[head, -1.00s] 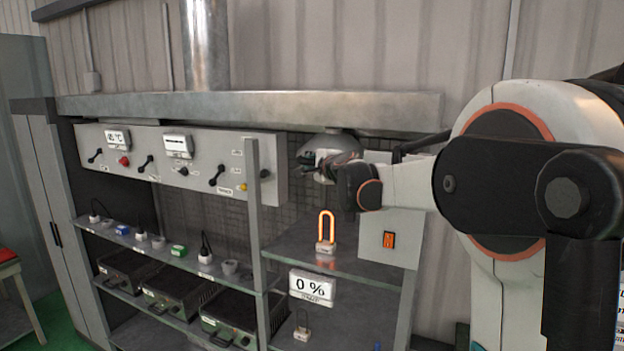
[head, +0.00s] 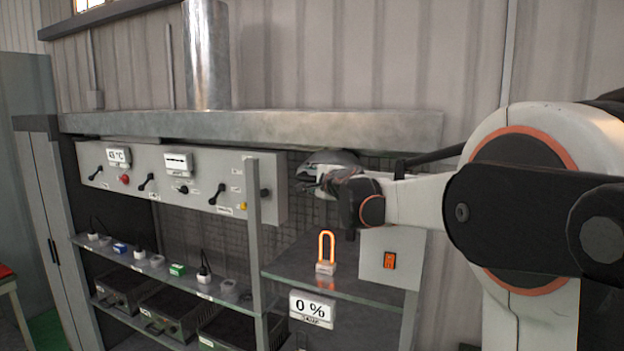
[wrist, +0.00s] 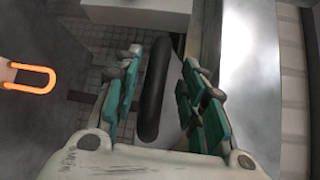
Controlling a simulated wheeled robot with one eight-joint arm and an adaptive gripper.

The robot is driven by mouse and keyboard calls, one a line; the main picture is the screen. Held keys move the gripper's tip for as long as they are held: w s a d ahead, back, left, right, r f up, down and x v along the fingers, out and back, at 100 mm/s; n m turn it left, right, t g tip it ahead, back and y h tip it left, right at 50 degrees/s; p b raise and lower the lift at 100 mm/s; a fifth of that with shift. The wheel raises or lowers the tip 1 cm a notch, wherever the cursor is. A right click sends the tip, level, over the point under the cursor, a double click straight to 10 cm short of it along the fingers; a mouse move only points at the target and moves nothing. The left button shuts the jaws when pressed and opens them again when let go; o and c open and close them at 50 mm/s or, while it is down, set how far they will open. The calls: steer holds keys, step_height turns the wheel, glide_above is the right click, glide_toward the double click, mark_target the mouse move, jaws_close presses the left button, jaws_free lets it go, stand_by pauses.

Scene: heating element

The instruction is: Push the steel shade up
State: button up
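The steel shade (head: 333,158) is a grey dome just below the metal hood at the right part of the bench. My gripper (head: 312,180) is at its lower front and hides part of it. In the wrist view my gripper (wrist: 157,100) has its teal-padded fingers apart. A dark rounded bar (wrist: 155,88) lies between them, with a gap on the left side. I cannot tell whether the right finger touches it, or whether it belongs to the shade. The glowing orange heating element (head: 326,248) stands below; it also shows in the wrist view (wrist: 35,78).
The metal hood (head: 250,130) runs above. A glass shelf (head: 345,285) is under the element, with a "0 %" display (head: 311,308) below. An orange switch (head: 390,260) is to the right. A grey control panel (head: 170,178) is to the left.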

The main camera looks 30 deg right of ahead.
steer(key=s+r, duration=0.1)
steer(key=s, duration=0.5)
steer(key=shift+s+a, duration=0.3)
steer(key=shift+a, duration=0.1)
